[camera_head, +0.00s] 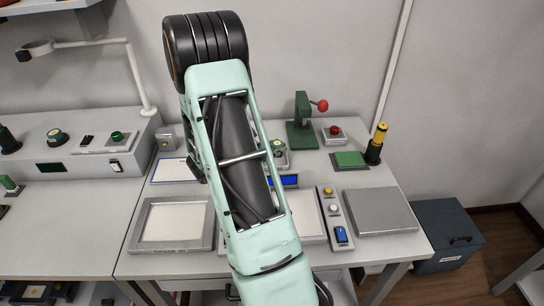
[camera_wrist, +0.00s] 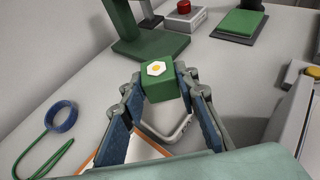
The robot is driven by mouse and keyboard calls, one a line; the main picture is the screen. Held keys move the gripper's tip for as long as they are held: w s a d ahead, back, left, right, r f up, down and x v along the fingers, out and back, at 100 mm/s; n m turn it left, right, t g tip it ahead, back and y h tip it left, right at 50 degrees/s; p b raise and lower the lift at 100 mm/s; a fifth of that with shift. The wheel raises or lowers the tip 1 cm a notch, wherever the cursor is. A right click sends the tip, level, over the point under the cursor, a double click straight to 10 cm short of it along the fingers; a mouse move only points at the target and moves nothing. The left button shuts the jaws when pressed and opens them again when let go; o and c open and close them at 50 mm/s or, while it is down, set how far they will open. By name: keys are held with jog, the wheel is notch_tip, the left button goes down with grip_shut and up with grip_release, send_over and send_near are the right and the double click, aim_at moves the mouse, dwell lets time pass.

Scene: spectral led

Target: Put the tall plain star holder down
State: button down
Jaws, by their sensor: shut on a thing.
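In the wrist view my gripper (camera_wrist: 163,88) is shut on a green block-shaped holder (camera_wrist: 163,88), one finger on each side. A white many-sided piece with a yellow centre (camera_wrist: 156,68) shows on its top. The holder looks about upright. Whether its base touches the table top (camera_wrist: 220,75) cannot be told. A grey metal loop (camera_wrist: 178,135) shows below it between the fingers.
A green press (camera_head: 301,128), a red button box (camera_head: 334,132) and a green pad (camera_head: 350,159) stand at the back. A yellow-topped dark post (camera_head: 376,142) is beside the pad. A blue ring (camera_wrist: 61,114) lies left in the wrist view. A grey plate (camera_head: 370,211) is at the right.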

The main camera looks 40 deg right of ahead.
jog(key=shift+w+a+f, duration=0.1)
jog(key=shift+w+f, duration=0.15)
jog(key=shift+f, duration=1.6)
jog(key=shift+f, duration=0.2)
jog(key=c, duration=1.8)
grip_release()
jog(key=shift+r, duration=0.1)
